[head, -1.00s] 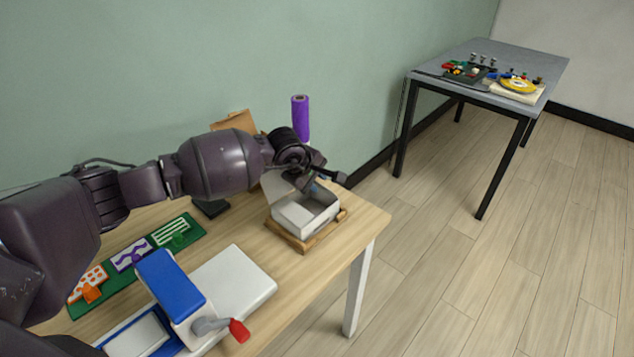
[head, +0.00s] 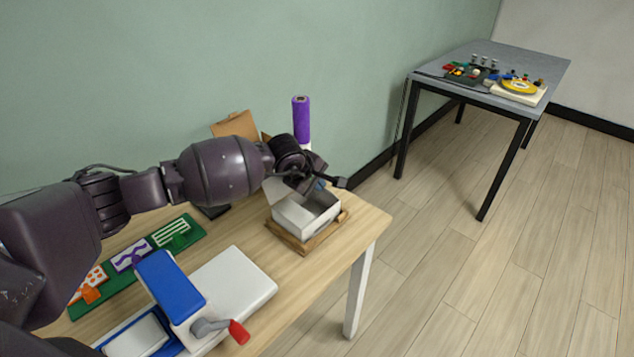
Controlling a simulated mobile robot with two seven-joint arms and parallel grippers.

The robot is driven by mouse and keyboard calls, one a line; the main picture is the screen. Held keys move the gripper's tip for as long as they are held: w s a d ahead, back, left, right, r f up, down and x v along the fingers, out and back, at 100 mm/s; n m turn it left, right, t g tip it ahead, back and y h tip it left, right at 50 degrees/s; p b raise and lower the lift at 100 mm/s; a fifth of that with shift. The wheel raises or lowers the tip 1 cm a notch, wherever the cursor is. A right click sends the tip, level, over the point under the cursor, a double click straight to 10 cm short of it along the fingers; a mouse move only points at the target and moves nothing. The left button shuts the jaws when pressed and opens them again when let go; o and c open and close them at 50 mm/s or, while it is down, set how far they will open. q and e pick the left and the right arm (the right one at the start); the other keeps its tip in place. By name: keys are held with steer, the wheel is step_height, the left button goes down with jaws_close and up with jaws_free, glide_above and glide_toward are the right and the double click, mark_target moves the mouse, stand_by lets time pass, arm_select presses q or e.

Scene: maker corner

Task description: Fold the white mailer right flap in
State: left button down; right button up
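The white mailer (head: 296,220) is an open box sitting in a wooden tray (head: 304,249) near the right end of the wooden table. A white panel of it (head: 276,194) stands up at its left back side, partly behind my arm. My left gripper (head: 329,184) is over the back right of the mailer, at its rim. Its fingers are small and partly hidden by the wrist, so I cannot tell whether they are open or touching a flap. The right flap is not clearly visible. My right gripper is not in view.
A blue and white press with a red-tipped lever (head: 238,331) stands at the front of the table. A green board (head: 190,246) with patterned cards lies left. A purple roll (head: 301,119) and brown cardboard (head: 234,125) stand behind. A grey table (head: 500,56) stands apart at the right.

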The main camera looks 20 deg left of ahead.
arm_select(q)
steer(key=shift+s+a+f+t+h, duration=0.2)
steer(key=shift+s+f+t+h, duration=0.3)
steer(key=shift+t, duration=0.5)
steer(key=shift+s+f+t+b, duration=0.2)
steer(key=shift+t+b, duration=0.2)
steer(key=shift+t, duration=0.4)
steer(key=c, duration=1.4)
jaws_free()
steer(key=shift+w, duration=0.1)
steer(key=shift+o, duration=0.2)
steer(key=shift+r, duration=0.1)
steer(key=p+v, duration=0.2)
steer(key=v, duration=0.8)
steer(key=shift+s+a+r, duration=0.25)
